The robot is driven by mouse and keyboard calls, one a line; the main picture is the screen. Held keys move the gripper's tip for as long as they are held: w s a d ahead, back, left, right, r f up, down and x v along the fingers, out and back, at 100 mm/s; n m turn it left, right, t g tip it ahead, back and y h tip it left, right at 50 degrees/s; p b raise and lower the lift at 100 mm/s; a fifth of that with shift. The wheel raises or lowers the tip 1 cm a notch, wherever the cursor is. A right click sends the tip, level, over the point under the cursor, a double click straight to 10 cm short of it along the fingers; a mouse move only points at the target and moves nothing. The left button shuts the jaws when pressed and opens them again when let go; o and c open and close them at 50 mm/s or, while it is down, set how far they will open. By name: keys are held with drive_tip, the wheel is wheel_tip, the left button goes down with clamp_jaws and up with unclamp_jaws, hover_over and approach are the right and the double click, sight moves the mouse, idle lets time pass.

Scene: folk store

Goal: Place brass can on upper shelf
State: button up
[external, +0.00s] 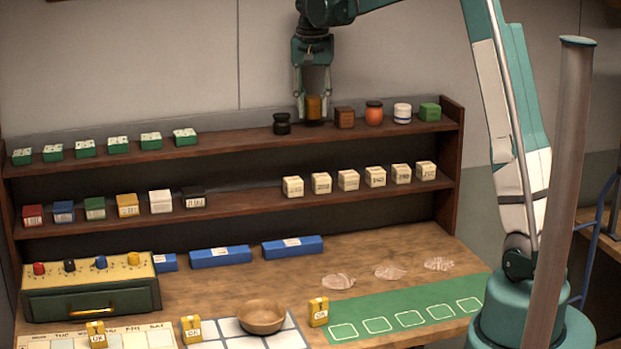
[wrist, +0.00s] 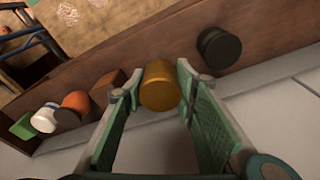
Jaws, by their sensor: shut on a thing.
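The brass can (external: 314,107) is a small golden cylinder at the upper shelf (external: 230,144). It sits between a black jar (external: 282,124) on the left and a brown wooden cube (external: 344,118) on the right. My gripper (external: 313,112) reaches down from above and is shut on the can. In the wrist view, the can (wrist: 160,88) shows between the two green fingers of my gripper (wrist: 158,90), with the shelf behind it. The can looks upright and at or just above the shelf surface; I cannot tell whether it touches.
An orange jar (external: 374,113), a white-blue jar (external: 402,113) and a green block (external: 430,112) stand further right on the upper shelf. Several green boxes (external: 118,147) stand at its left. Cream boxes (external: 348,180) line the lower shelf. The upper shelf's middle left is clear.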

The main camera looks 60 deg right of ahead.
sight(313, 117)
drive_tip(key=shift+f, duration=1.7)
drive_tip(key=shift+f, duration=0.1)
drive_tip(key=o, duration=1)
drive_tip(key=shift+c, duration=0.2)
drive_tip(key=r, duration=0.4)
drive_tip(key=a+r, duration=0.1)
drive_tip(key=r, duration=0.7)
drive_tip(key=shift+s+a+r, duration=0.1)
drive_tip(key=shift+s+a, duration=0.1)
drive_tip(key=shift+s, duration=0.05)
drive_tip(key=shift+a, duration=0.1)
